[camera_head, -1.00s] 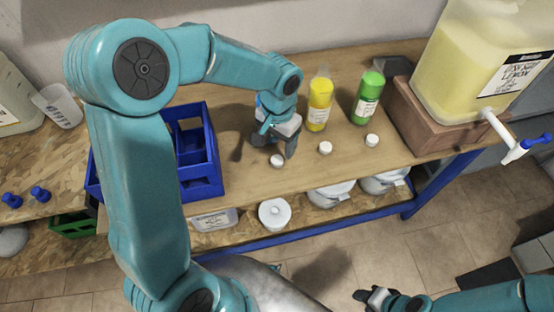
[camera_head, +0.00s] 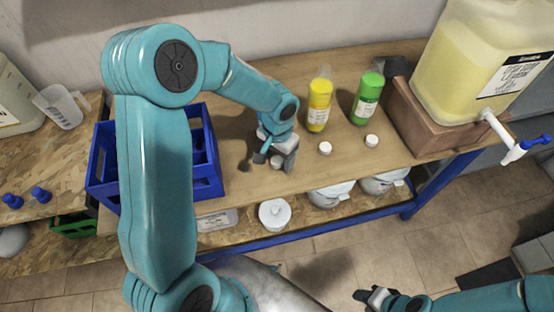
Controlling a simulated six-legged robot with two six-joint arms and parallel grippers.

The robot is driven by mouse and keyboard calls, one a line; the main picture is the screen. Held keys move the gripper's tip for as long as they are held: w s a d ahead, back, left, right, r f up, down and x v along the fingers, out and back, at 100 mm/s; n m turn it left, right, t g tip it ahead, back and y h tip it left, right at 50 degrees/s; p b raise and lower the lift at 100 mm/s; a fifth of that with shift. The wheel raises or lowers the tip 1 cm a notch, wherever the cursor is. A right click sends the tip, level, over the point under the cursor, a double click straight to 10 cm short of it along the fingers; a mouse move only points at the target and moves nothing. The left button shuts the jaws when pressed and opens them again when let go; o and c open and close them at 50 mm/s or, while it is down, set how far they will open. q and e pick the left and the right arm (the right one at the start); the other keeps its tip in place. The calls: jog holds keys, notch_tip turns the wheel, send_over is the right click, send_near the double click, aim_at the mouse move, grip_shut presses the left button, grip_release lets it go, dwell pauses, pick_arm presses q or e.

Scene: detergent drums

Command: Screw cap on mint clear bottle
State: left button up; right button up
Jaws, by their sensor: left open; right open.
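My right gripper (camera_head: 369,297) is open and empty, low over the floor.
A blue crate (camera_head: 205,187) stands left of my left gripper. A yellow liquid container (camera_head: 470,65) with a tap (camera_head: 505,133) rests on a brown block (camera_head: 418,125) at right. White tubs (camera_head: 330,195) sit on the lower shelf.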

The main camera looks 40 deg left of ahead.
aim_at(278, 159)
pick_arm(q)
jog(key=shift+c, duration=0.3)
jog(key=c, duration=1.1)
jog(key=shift+o, duration=0.2)
jog(key=shift+r, duration=0.15)
notch_tip(278, 159, up, 20)
jog(key=p, duration=0.1)
